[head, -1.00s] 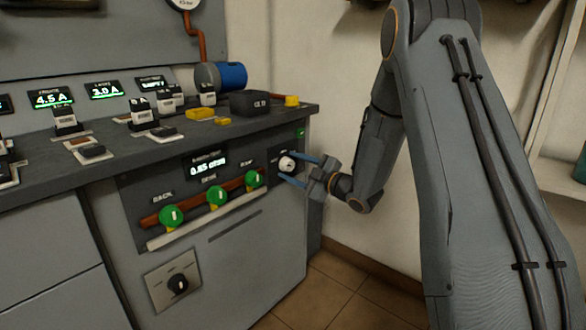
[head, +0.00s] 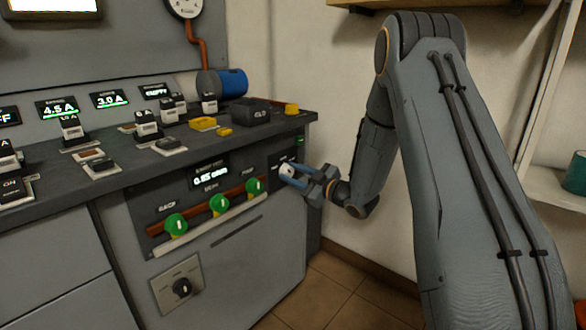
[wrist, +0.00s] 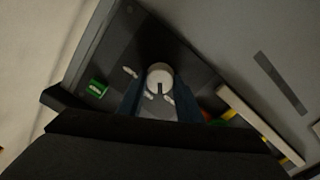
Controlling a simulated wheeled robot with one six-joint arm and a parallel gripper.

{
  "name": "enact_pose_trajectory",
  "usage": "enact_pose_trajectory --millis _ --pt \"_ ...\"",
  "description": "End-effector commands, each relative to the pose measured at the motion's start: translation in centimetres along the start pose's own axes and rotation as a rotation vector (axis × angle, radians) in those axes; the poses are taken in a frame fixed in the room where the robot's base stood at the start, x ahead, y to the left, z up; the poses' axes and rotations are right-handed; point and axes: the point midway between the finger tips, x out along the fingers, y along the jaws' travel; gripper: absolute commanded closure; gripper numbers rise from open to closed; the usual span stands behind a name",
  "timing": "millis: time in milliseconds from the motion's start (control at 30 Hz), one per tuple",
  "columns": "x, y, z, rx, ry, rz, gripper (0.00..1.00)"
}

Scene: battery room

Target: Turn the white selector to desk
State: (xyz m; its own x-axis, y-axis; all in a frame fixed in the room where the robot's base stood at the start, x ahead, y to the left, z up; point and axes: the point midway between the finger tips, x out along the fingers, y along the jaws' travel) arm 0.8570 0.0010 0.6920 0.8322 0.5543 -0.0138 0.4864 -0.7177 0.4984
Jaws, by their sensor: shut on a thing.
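The white selector (head: 287,169) is a round knob on the dark panel at the right end of the console front. In the wrist view the white selector (wrist: 160,77) faces me, with a dark pointer line on it and small white labels on both sides, too blurred to read. My gripper (head: 290,174) is shut on the selector, with its blue fingers on either side of the knob. In the wrist view my gripper (wrist: 158,100) has one finger at each side of the knob. The fingers partly hide the knob in the head view.
Green-handled valves (head: 219,203) sit on a red-brown pipe left of the selector, under a small display (head: 209,177). A dark knob on a plate (head: 181,288) is lower left. The worktop edge (head: 200,150) juts out above. Floor to the right is free.

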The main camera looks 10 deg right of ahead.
Motion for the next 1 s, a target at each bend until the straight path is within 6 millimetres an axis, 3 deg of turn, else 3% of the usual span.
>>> enact_pose_trajectory --millis 500,1000 --pt "-0.10 0.19 -0.20 0.469 -0.015 -0.015 0.90" --pt "-0.04 0.17 0.00 0.698 -0.021 -0.023 0.90"
